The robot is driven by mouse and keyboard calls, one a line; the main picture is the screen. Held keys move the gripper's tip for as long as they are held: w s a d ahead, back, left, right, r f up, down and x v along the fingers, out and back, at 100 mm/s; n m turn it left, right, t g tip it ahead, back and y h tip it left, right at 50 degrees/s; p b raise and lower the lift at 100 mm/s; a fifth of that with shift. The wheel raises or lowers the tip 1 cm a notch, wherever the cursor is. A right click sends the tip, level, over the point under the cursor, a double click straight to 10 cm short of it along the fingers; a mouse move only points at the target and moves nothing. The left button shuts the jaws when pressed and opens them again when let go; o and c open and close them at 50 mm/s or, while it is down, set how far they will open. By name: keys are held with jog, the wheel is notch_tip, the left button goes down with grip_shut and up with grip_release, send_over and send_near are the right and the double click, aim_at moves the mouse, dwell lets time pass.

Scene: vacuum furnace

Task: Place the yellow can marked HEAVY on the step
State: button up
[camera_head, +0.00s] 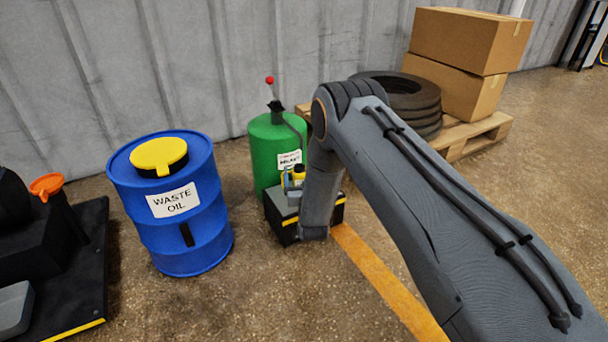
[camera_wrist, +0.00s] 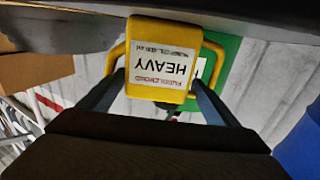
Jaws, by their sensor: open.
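The yellow can marked HEAVY (camera_wrist: 163,60) fills the middle of the wrist view, upside down in that picture, with a white label and a yellow handle loop at each side. My gripper (camera_wrist: 157,88) is open, with one dark finger on each side of the can. The can's base meets a dark surface (camera_wrist: 60,32) at the top of the wrist view; I cannot tell whether it rests fully on it. In the head view, a black step with yellow edging (camera_head: 281,222) stands before the green cylinder. My arm hides part of it, and only small yellow bits show above it.
A blue WASTE OIL drum (camera_head: 190,232) stands left of the step. The green cylinder (camera_head: 266,150) is close behind it. Stacked tyres (camera_head: 420,105) and cardboard boxes (camera_head: 465,40) sit on a pallet (camera_head: 480,132) at the right. Floor in front is clear.

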jog(key=p+v, duration=0.6)
jog(key=v, duration=0.6)
jog(key=a+r+g, duration=0.4)
jog(key=a+r, duration=0.3)
jog(key=r, duration=0.3)
jog(key=s+a+r+n+g, duration=0.2)
jog(key=s+a+r+g, duration=0.25)
jog(key=s+r, duration=0.5)
jog(key=s+d+r+n+g, duration=0.1)
jog(key=s+d+r+g, duration=0.2)
jog(key=s, duration=0.9)
jog(key=s+d+r+n+g+h, duration=0.1)
jog(key=s+d+r+g, duration=0.2)
jog(key=s, duration=0.9)
jog(key=s+d+r+n+g+h, duration=0.1)
jog(key=s+d+r+g, duration=0.2)
jog(key=s+d+r, duration=0.4)
jog(key=s+d, duration=0.2)
jog(key=s, duration=0.3)
jog(key=shift+s+d+r, duration=0.25)
jog(key=shift+s+r, duration=0.1)
jog(key=shift+s, duration=0.05)
